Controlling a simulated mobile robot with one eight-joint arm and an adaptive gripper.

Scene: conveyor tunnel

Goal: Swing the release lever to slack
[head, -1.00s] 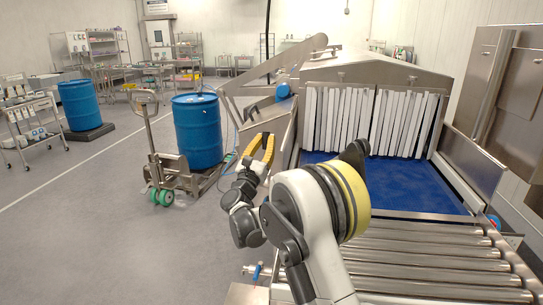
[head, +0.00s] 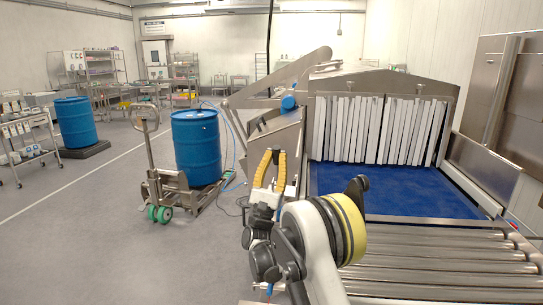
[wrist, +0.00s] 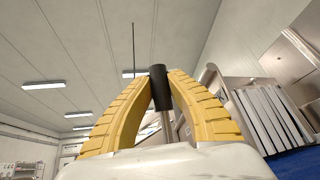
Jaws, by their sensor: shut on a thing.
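My gripper (head: 273,153) has two yellow ridged fingers and points upward beside the left side of the conveyor tunnel. In the wrist view my gripper (wrist: 160,75) is shut on a black cylindrical grip (wrist: 158,87), which stands nearly upright between the fingertips. I take this grip to be the release lever's handle; a grey metal piece shows below and behind it. In the head view the grip is mostly hidden by the fingers, and I cannot tell the lever's full angle. A large steel arm with a blue knob (head: 288,103) rises above the tunnel's left side.
The conveyor has a blue belt (head: 380,190), white strip curtains (head: 375,130) and front rollers (head: 440,262). A steel cabinet (head: 510,90) stands at right. A pallet jack (head: 160,185) with a blue drum (head: 196,145) stands left of the gripper. Open floor lies front left.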

